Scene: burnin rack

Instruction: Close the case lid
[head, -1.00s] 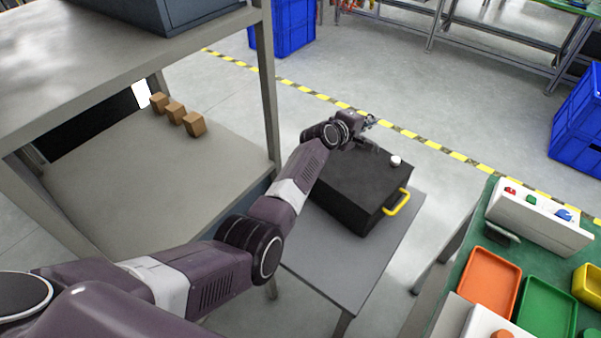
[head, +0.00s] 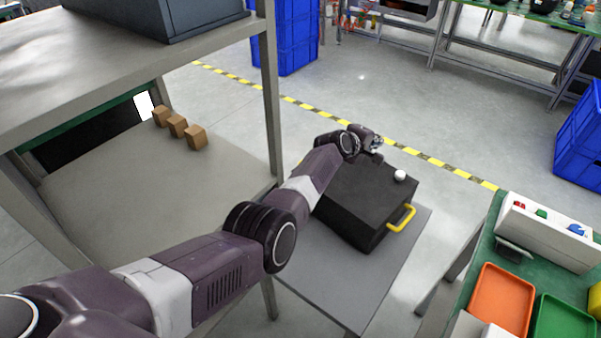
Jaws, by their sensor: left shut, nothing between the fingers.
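The black case (head: 362,205) stands on a small grey table (head: 335,287) in the middle of the head view. Its lid lies flat over the body and looks down. A yellow handle (head: 402,218) is on its right side, and a small white knob (head: 399,175) sits at the far right corner of the top. My left gripper (head: 376,152) is at the far edge of the case, by the top. It is shut with nothing in it; whether it touches the lid I cannot tell. My right gripper does not show.
A grey rack (head: 90,200) with several small brown boxes (head: 177,126) stands at the left. A green workbench (head: 480,255) with an orange tray (head: 502,300) and a white button box (head: 550,231) is at the lower right. Blue crates (head: 284,40) stand behind. The floor beyond the case is open.

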